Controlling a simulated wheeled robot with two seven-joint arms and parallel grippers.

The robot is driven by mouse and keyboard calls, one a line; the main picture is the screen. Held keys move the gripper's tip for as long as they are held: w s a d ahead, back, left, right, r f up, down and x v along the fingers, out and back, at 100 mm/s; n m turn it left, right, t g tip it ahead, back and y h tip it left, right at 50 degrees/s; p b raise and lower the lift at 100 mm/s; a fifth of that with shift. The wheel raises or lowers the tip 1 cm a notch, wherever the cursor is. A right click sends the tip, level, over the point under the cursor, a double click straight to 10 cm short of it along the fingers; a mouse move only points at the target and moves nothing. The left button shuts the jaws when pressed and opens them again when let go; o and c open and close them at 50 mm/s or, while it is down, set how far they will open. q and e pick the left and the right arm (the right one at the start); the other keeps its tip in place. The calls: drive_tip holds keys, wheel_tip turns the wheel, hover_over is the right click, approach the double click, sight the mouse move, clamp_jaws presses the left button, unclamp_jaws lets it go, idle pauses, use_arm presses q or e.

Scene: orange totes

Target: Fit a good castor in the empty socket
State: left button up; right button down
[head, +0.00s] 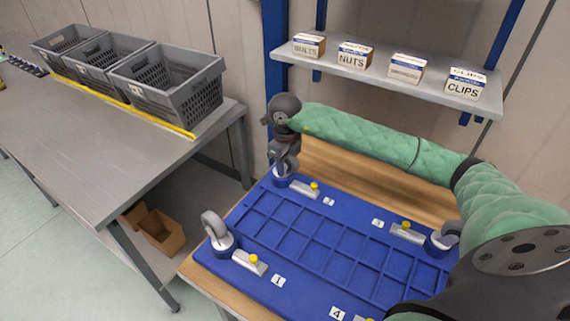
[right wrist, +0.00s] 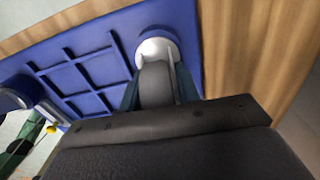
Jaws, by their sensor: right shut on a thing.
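A blue base (head: 325,247) lies on a wooden-topped bench, with round sockets at its corners. My right gripper (head: 284,163) is shut on a castor at the far-left corner, over the blue socket (head: 283,181). In the right wrist view the grey wheel of the held castor (right wrist: 156,84) sits between the fingers, and its pale round plate lies within the socket's blue ring (right wrist: 172,37). I cannot tell whether it is fully seated. One castor (head: 217,231) stands upright in the near-left socket and another (head: 444,238) at the right corner. My arm hides the near-right corner. My left gripper is out of view.
Metal latches with yellow knobs (head: 305,189) lie beside the sockets. Grey crates (head: 168,80) stand on a metal table at left, behind a yellow strip. A shelf (head: 385,78) with small labelled boxes is behind my arm. A cardboard box (head: 162,232) sits below the table.

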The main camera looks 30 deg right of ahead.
drive_tip(key=c, duration=0.9)
unclamp_jaws()
drive_tip(key=shift+f, duration=0.1)
wheel_tip(320, 180, up, 7)
drive_tip(key=b, duration=0.3)
drive_tip(key=shift+r, duration=0.45)
